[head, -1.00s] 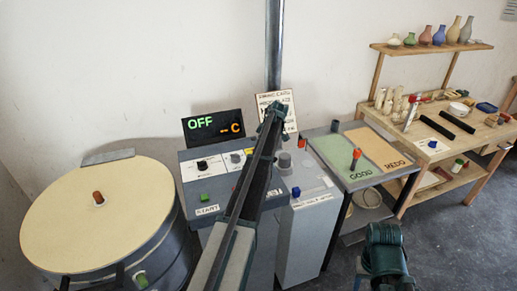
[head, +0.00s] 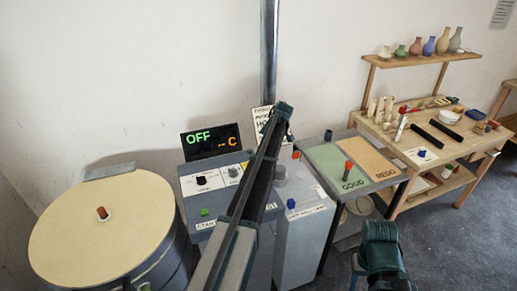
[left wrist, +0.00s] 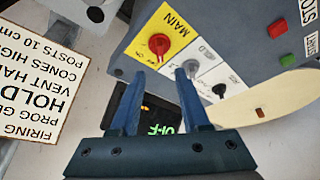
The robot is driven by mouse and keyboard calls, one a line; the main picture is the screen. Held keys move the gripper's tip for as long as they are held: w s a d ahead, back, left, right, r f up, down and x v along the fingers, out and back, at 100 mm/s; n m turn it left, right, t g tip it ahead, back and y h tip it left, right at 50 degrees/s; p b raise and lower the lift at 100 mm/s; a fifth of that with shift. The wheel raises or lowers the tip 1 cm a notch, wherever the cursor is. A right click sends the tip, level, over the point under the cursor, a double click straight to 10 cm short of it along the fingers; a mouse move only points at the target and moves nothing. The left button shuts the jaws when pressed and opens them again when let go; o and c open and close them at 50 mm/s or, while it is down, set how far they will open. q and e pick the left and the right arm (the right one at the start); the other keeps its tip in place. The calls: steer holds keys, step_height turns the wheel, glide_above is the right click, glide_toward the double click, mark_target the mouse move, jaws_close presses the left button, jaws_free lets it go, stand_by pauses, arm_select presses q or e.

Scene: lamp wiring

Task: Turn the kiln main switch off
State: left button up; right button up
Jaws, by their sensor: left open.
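The kiln main switch is a red knob (left wrist: 159,43) on a yellow label marked MAIN, seen in the left wrist view. In the head view my left arm hides it on the grey control panel (head: 219,212). My left gripper (left wrist: 157,76) is open and empty, its two blue fingers pointing at the panel. In that view its fingertips appear just below the red knob, one to either side; I cannot tell the gap in depth. The display (head: 211,141) reads OFF.
The round kiln (head: 101,228) stands at left. A grey knob (left wrist: 193,68) and a black knob (left wrist: 219,90) sit beside the switch. A sign (left wrist: 38,108) is close by on the left of the wrist view. Right are the GOOD/REDO table (head: 341,165) and wooden bench (head: 389,138).

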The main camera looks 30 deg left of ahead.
arm_select(q)
steer(key=p+v, duration=0.2)
steer(key=v, duration=0.2)
steer(key=shift+p, duration=0.35)
arm_select(e)
step_height(320, 180, up, 4)
steer(key=shift+f, duration=0.1)
arm_select(q)
steer(key=s+d+f+m+h+b, duration=0.1)
steer(key=s+d+f+m+b, duration=0.3)
steer(key=s+d, duration=0.5)
steer(key=s+d+f+m+b, duration=0.1)
steer(key=s+d+f+m, duration=0.1)
steer(key=s+d+m, duration=0.7)
steer(key=s+d+f+m+h+b, duration=0.1)
steer(key=s+d+f+m+b, duration=0.15)
steer(key=s+d, duration=0.75)
steer(key=s+d+f+m+h+b, duration=0.1)
steer(key=s+d+f+m+b, duration=0.2)
steer(key=s+d+m, duration=0.4)
steer(key=s+d+f, duration=0.1)
steer(key=s+d, duration=0.2)
steer(key=shift+s+d+b, duration=0.2)
steer(key=shift+s+b, duration=0.1)
arm_select(e)
step_height(320, 180, down, 11)
arm_select(q)
steer(key=shift+a, duration=0.15)
arm_select(e)
steer(key=shift+a, duration=0.15)
